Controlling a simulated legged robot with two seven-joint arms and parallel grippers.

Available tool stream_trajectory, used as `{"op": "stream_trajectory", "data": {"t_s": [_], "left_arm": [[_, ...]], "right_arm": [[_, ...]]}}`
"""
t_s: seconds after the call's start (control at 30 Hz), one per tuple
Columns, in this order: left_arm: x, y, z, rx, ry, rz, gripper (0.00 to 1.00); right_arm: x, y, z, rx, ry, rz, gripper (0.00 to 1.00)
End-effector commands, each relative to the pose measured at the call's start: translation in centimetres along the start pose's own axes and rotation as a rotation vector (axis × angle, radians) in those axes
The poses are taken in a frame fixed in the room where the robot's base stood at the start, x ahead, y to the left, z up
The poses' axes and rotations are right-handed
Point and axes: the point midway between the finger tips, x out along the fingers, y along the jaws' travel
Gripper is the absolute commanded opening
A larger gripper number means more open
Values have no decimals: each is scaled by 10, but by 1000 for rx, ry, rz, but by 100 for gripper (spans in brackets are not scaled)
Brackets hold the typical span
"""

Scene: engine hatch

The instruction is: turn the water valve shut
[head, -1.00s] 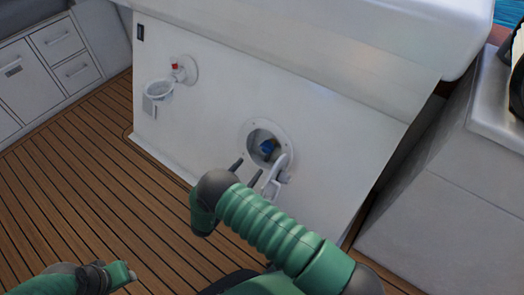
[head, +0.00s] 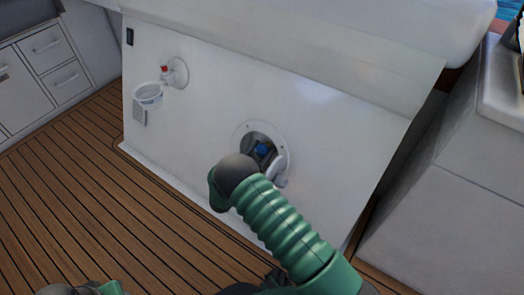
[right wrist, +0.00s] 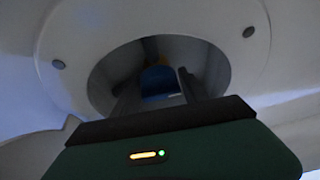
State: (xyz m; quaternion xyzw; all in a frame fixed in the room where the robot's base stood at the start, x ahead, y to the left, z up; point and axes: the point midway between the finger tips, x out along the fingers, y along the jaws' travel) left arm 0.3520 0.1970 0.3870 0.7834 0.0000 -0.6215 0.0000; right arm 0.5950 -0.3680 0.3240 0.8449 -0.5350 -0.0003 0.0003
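The water valve (head: 262,149) is a blue handle inside a round white-rimmed opening in the white panel. My right gripper (head: 267,158) reaches into this opening, partly hidden behind my own green arm. In the right wrist view, its two dark fingers (right wrist: 160,92) stand apart inside the round recess. The blue valve (right wrist: 158,82) shows between and behind them. I cannot tell whether either finger touches it. My left gripper (head: 85,290) is cut off at the bottom left edge of the head view, and its fingers do not show clearly.
A white hatch cover (head: 276,168) hangs open at the lower right of the opening, close beside my right gripper. A white cup holder (head: 148,95) and a fitting with a red part (head: 165,69) are on the panel's left. The wooden deck (head: 90,200) is clear.

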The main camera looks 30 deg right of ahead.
Motion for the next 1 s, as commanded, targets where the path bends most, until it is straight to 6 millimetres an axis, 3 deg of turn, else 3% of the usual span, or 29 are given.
{"op": "stream_trajectory", "data": {"t_s": [0.03, 0.3, 0.67, 1.0], "left_arm": [[0, 0, 0, 0, 0, 0, 36], [0, 0, 0, 0, 0, 0, 36], [0, 0, 0, 0, 0, 0, 36], [-1, 0, 0, 0, 0, 0, 36]], "right_arm": [[0, 0, 0, 0, 0, 0, 43], [0, 0, 0, 0, 0, -1, 8], [-1, 0, 1, 49, 1, 19, 7], [-1, 0, 1, 264, 11, 114, 7]]}}
